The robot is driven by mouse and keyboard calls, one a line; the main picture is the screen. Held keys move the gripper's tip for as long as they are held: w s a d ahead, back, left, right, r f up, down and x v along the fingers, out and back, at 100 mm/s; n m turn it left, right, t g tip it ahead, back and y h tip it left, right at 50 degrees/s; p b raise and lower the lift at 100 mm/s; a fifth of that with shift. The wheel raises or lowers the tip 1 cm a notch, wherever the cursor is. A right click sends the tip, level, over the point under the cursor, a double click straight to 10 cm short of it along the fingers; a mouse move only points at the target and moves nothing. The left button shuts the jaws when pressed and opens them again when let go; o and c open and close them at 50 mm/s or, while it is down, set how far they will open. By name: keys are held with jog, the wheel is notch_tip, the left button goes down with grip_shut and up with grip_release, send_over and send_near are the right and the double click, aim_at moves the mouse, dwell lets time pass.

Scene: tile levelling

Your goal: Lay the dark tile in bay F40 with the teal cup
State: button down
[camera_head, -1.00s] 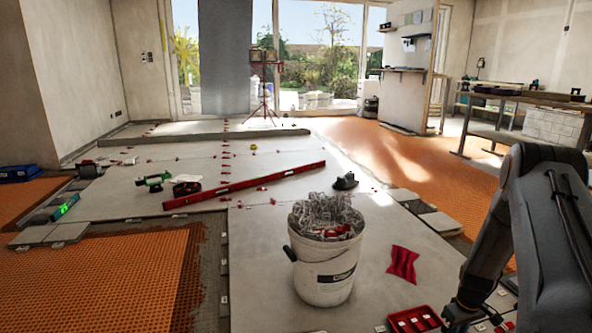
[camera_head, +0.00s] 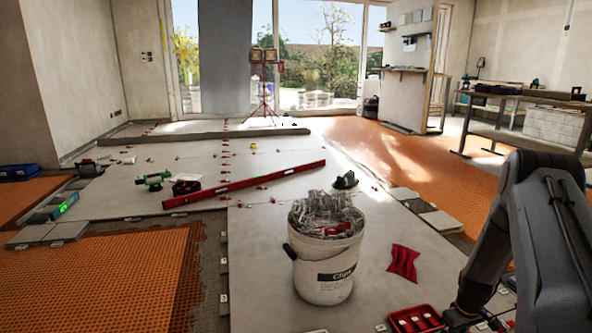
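My arm comes in from the right edge, and its dark wrist and gripper (camera_head: 462,316) are low at the bottom right, close to a red tray. The fingertips are not clear, so I cannot tell whether they are open or shut. No tile stands out clearly as the dark one. Small grey tiles (camera_head: 36,234) lie at the left edge of the floor and more (camera_head: 440,222) lie at the right edge. Bay labels are too small to read.
A white bucket (camera_head: 324,275) full of clips stands on the large pale tiles (camera_head: 262,290). A long red level (camera_head: 245,184) lies behind it. A red cloth (camera_head: 403,263) and the red tray (camera_head: 415,320) are at right. Orange matting (camera_head: 100,280) covers the left floor.

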jog(key=shift+f+b, duration=0.45)
jog(key=shift+f, duration=0.6)
dwell(1.4)
jog(key=c, duration=1.6)
grip_release()
jog(key=shift+o, duration=0.2)
jog(key=shift+r, duration=0.1)
